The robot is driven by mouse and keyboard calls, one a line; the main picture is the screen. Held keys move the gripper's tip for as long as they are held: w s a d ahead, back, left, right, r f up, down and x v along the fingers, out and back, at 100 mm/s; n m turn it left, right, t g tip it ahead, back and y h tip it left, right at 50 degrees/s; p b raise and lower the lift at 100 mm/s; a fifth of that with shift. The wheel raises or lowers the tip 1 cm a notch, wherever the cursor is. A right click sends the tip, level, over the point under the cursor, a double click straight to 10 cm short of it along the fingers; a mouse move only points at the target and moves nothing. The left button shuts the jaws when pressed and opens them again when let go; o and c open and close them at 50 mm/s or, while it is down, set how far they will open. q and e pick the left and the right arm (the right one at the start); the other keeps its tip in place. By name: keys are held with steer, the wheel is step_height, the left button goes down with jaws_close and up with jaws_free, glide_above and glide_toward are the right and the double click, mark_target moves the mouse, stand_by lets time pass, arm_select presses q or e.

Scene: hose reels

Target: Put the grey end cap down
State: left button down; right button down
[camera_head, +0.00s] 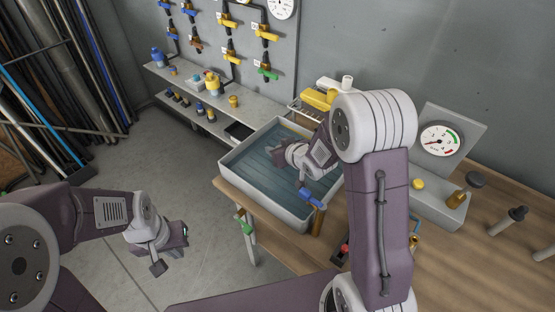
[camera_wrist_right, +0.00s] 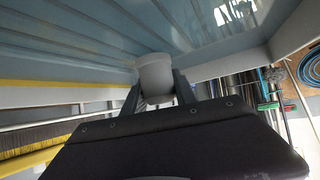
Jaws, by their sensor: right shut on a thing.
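My right gripper (camera_wrist_right: 157,90) is shut on the grey end cap (camera_wrist_right: 154,72), a short, smooth light-grey cylinder pinched between its two fingers in the right wrist view. The cap cannot be made out there. My left gripper (camera_head: 168,251) is open and empty over the bare floor, left of the bench.
The grey tray (camera_head: 262,204) of water stands on the wooden bench (camera_head: 500,255). A gauge (camera_head: 440,140), a yellow knob and brass fittings stand on its right. A shelf (camera_head: 182,88) with fittings is behind left. The bench's right front is mostly clear.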

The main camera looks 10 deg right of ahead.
step_height(320, 180, down, 3)
steer(key=shift+s+f+b, duration=0.1)
steer(key=shift+b, duration=0.3)
steer(key=shift+f, duration=0.4)
steer(key=shift+f, duration=0.1)
steer(key=c, duration=1)
jaws_free()
